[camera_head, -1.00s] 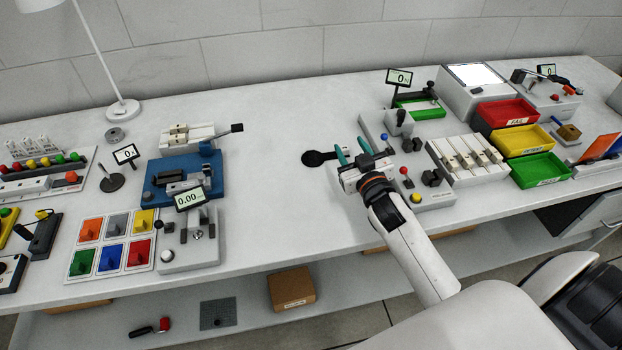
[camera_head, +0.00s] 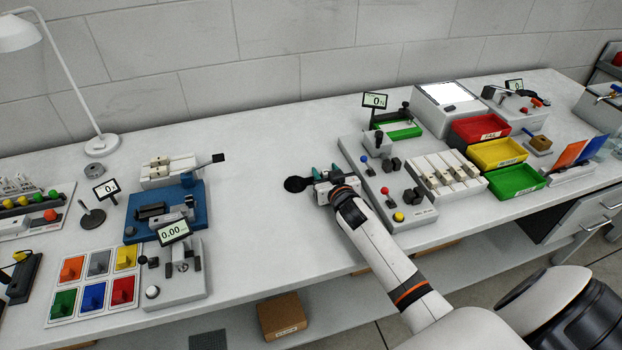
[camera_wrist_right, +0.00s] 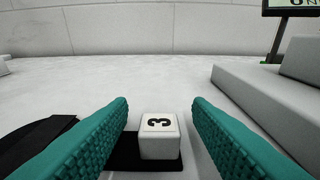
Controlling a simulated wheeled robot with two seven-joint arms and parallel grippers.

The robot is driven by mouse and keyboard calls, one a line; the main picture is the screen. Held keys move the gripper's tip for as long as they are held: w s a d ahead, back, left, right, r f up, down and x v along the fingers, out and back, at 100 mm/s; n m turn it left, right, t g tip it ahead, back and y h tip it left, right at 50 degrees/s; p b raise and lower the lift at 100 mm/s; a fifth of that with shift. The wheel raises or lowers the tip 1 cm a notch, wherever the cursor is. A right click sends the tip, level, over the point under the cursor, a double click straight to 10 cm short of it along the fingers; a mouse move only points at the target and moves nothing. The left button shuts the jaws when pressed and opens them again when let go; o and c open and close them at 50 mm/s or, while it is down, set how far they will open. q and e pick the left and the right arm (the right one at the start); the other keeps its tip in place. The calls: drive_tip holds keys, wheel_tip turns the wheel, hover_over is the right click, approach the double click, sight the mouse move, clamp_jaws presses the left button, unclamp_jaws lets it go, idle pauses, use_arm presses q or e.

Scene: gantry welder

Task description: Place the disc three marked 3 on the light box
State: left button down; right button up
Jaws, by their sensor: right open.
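Disc three is a flat black disc (camera_head: 297,184) lying on the bench, with a dark handle running right toward my right gripper. In the right wrist view its white block marked 3 (camera_wrist_right: 159,136) stands on the black handle, and part of the black disc (camera_wrist_right: 35,140) shows at left. My right gripper (camera_head: 325,171) is open and low over the handle. Its teal fingers are on either side of the block, with gaps to both. The light box (camera_head: 425,105), a grey box with a glowing white top, stands at the back right. My left gripper is out of view.
Right of my gripper is a grey panel (camera_head: 357,160) with knobs. Beyond it are a slotted white rack (camera_head: 445,177) and red, yellow and green trays (camera_head: 515,180). A blue fixture (camera_head: 150,202) stands left. The bench between the blue fixture and the disc is clear.

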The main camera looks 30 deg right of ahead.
drive_tip(key=shift+x, duration=1.05)
clamp_jaws()
